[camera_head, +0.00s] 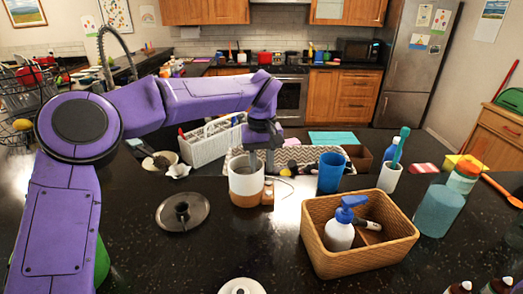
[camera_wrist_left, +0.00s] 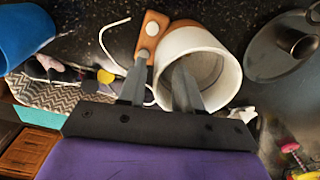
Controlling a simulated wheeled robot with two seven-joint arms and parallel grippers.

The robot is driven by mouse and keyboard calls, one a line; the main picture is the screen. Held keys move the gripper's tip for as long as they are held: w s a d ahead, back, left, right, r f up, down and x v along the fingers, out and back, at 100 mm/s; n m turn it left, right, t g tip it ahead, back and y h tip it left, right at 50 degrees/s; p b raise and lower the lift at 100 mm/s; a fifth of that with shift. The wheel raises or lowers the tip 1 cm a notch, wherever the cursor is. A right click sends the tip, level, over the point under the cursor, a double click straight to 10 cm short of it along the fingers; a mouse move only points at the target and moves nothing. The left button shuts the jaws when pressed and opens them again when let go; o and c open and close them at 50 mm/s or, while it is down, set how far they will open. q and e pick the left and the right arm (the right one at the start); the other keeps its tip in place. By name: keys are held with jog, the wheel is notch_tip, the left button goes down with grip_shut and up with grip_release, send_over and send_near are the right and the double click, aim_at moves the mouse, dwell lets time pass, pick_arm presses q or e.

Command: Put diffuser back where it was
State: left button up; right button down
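A white cup-like vessel with a wood-brown base (camera_head: 246,186), which looks like the diffuser, stands upright and open-topped on the dark counter. A small wooden block with a white button and a white cord (camera_head: 268,193) is beside it; both the vessel (camera_wrist_left: 205,40) and the block (camera_wrist_left: 150,35) also show in the left wrist view. My left gripper (camera_head: 260,163) is over the vessel's right rim. Its fingers (camera_wrist_left: 160,75) are apart, one inside the vessel and one outside near the block, with the rim between them. Contact with the wall is unclear. My right gripper is out of view.
A grey round lid (camera_head: 183,212) lies to the left. A wicker basket (camera_head: 318,255) with a pump bottle, a blue cup (camera_head: 330,172) and a toothbrush cup (camera_head: 390,177) stand to the right. A white caddy (camera_head: 212,145) is behind.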

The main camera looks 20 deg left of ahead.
pick_arm(q)
notch_tip(320, 180, up, 10)
jog(key=shift+r+p, duration=0.2)
jog(key=shift+p, duration=0.15)
jog(key=shift+s, duration=0.15)
dwell(1.0)
